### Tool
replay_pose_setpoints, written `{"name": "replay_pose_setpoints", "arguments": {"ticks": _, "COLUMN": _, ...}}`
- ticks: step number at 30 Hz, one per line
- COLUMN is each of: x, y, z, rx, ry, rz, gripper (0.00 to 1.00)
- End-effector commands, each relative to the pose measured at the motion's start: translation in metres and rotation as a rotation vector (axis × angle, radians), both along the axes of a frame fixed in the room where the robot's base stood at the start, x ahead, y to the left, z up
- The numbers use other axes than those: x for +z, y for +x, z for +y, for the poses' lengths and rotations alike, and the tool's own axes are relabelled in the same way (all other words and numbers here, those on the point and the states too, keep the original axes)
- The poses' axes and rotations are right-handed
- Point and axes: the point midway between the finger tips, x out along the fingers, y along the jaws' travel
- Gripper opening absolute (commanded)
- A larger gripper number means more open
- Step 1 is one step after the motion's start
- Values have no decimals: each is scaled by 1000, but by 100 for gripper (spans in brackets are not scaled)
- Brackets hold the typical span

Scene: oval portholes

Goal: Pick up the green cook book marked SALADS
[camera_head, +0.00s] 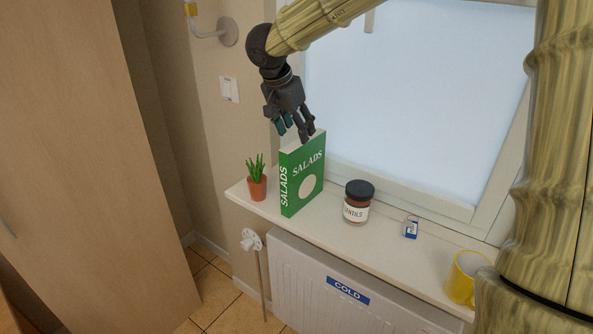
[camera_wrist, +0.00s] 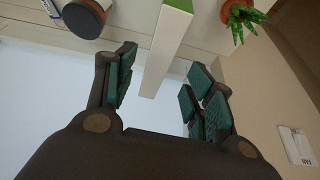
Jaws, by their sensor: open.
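The green book marked SALADS (camera_head: 301,182) stands upright on the white windowsill, its spine and front cover in view. My gripper (camera_head: 294,130) is open at the book's top edge, pointing down. In the wrist view the book's pale top edge (camera_wrist: 165,45) lies between the spread fingers of my gripper (camera_wrist: 162,65), with gaps on both sides. How far down the fingers reach beside the book is hard to tell.
A potted plant (camera_head: 257,181) stands close left of the book. A dark-lidded LENTILS jar (camera_head: 356,208), a small blue-and-white item (camera_head: 411,228) and a yellow mug (camera_head: 464,277) stand to the right. The window (camera_head: 415,100) rises behind; a radiator (camera_head: 320,290) is below.

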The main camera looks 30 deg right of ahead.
Motion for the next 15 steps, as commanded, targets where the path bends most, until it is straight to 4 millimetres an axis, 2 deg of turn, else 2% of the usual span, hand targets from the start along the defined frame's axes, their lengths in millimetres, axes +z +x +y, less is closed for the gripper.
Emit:
{"name": "replay_pose_setpoints", "arguments": {"ticks": 5, "x": -11, "y": -1, "z": -8, "rx": -7, "ry": 0, "rz": 3, "gripper": 54}}
{"name": "replay_pose_setpoints", "arguments": {"ticks": 15, "x": -50, "y": 1, "z": -26, "rx": -11, "ry": -1, "rz": 3, "gripper": 54}}
